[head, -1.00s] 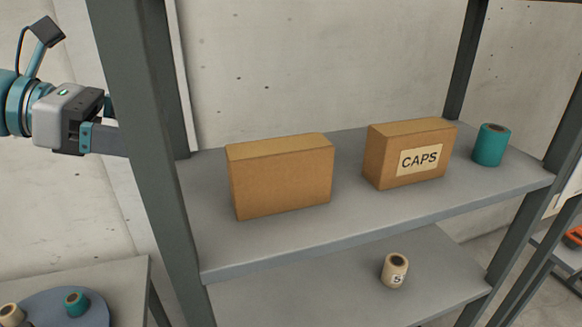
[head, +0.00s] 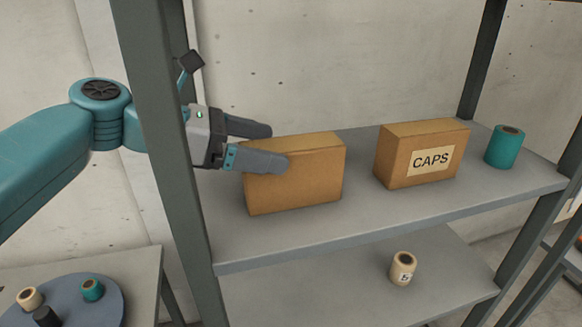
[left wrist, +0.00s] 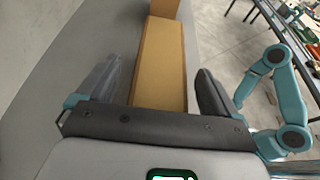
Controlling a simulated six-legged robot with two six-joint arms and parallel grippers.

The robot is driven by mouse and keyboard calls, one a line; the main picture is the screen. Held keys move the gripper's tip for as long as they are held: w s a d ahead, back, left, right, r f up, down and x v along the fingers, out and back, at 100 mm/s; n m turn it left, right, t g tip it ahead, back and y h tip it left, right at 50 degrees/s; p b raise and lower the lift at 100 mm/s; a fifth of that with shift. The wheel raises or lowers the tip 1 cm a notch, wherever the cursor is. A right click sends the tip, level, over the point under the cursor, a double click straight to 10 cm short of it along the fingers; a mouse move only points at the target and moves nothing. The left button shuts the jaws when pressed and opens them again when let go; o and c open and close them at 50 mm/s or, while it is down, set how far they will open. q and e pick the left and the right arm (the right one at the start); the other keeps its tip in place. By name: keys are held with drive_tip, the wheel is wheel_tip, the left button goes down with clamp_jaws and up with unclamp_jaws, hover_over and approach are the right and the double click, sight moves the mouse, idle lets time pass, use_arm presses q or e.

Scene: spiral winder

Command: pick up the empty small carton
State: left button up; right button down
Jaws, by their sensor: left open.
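A plain brown carton (head: 298,182) with no label stands on the upper shelf (head: 400,205), left of the other carton. My left gripper (head: 268,146) is open at the carton's left end. Its near finger overlaps the front face and its far finger lies by the back top edge. In the left wrist view, the carton's top (left wrist: 160,65) runs forward between the two spread fingers. I cannot tell whether either finger touches it. Whether the carton is empty does not show. My right gripper is in neither view.
A carton labelled CAPS (head: 425,155) and a teal spool (head: 504,147) stand farther right. A beige spool (head: 402,268) is on the lower shelf (head: 340,300). The dark rack post (head: 165,130) stands close beside my left arm. A round tray (head: 108,306) with spools is at lower left.

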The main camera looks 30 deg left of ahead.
sight(313, 176)
use_arm(q)
drive_tip(key=x, duration=0.2)
drive_tip(key=shift+w+d, duration=0.25)
drive_tip(key=shift+d, duration=0.1)
drive_tip(key=shift+a, duration=0.15)
drive_tip(key=c, duration=1.3)
